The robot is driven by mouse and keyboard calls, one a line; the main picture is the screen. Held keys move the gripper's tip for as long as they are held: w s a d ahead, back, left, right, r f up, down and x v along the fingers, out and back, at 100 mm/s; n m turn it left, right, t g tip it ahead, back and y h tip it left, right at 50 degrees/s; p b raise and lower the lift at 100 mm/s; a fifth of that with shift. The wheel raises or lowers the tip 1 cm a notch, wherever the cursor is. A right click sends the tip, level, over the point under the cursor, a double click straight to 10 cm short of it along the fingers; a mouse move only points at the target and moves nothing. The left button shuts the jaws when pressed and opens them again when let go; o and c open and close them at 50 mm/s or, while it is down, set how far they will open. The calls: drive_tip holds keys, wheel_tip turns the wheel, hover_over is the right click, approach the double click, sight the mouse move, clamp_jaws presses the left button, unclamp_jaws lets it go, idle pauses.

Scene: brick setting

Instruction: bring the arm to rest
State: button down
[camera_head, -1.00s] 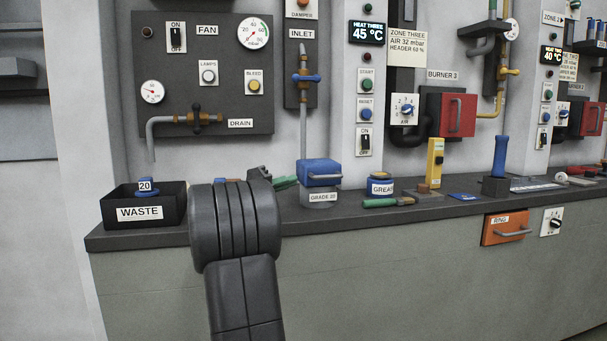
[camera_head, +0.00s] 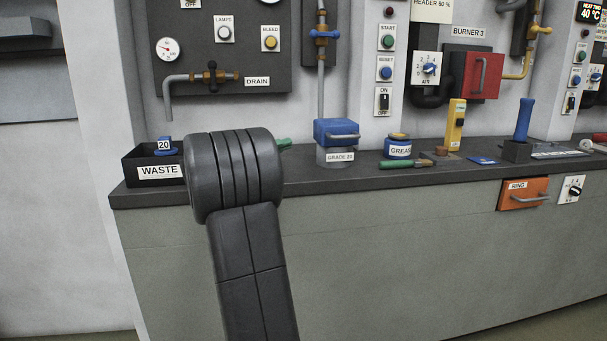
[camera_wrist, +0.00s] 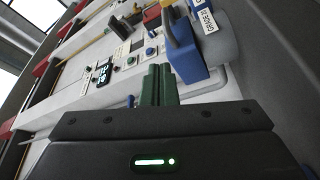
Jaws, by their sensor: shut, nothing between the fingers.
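My gripper shows in the wrist view (camera_wrist: 159,72) as two green fingers closed together, with nothing between them, above the dark gripper body. In the head view only its green fingertips (camera_head: 285,143) show, pointing right from behind my dark arm link. The rest of the gripper is hidden there. The fingers are left of the grey box with a blue lid (camera_head: 336,132), apart from it in the head view. In the wrist view that blue lid (camera_wrist: 183,48) looms close beyond the fingertips, on the right.
A black WASTE bin (camera_head: 159,172) stands on the counter (camera_head: 330,180) left of my arm. A grease tin (camera_head: 398,150), a green-handled tool (camera_head: 398,164) and a yellow device (camera_head: 455,125) stand or lie to the right. The drain pipe (camera_head: 168,100) and wall panel are behind.

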drive_tip(key=b+x, duration=0.2)
drive_tip(key=x, duration=0.9)
drive_tip(key=shift+d+f, duration=0.15)
